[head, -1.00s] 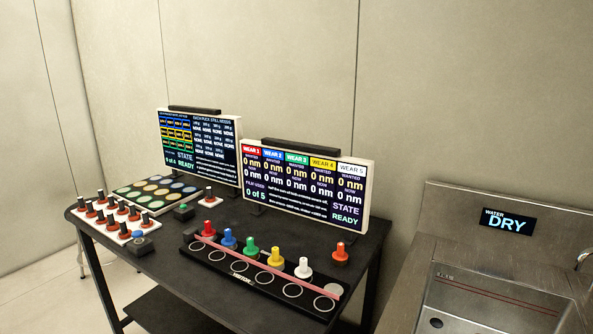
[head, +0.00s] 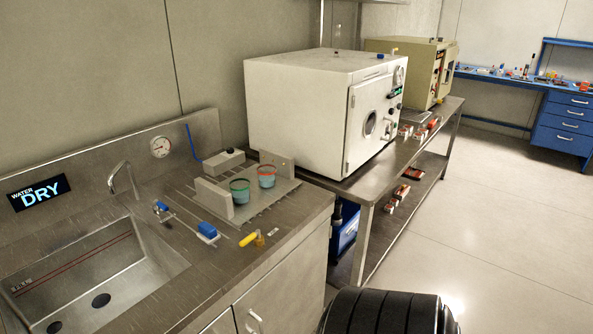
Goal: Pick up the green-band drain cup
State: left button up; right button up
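A cup with a green band (head: 239,190) stands upright on a grey draining plate on the steel counter, right of the sink. A similar cup with a red band (head: 267,176) stands just behind it to the right. Both cups look bluish below their bands. A light block stands close to the left of the green-band cup. Neither of my grippers shows in the head view.
The sink (head: 100,275) is at the left with a tap (head: 125,180). A blue-handled item (head: 207,230) and a yellow-handled tool (head: 249,239) lie on the counter in front of the cups. A white oven (head: 315,110) stands to the right. Open floor (head: 480,220) lies at the right.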

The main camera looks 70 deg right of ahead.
aim_at(240, 190)
jog(key=z, duration=1.75)
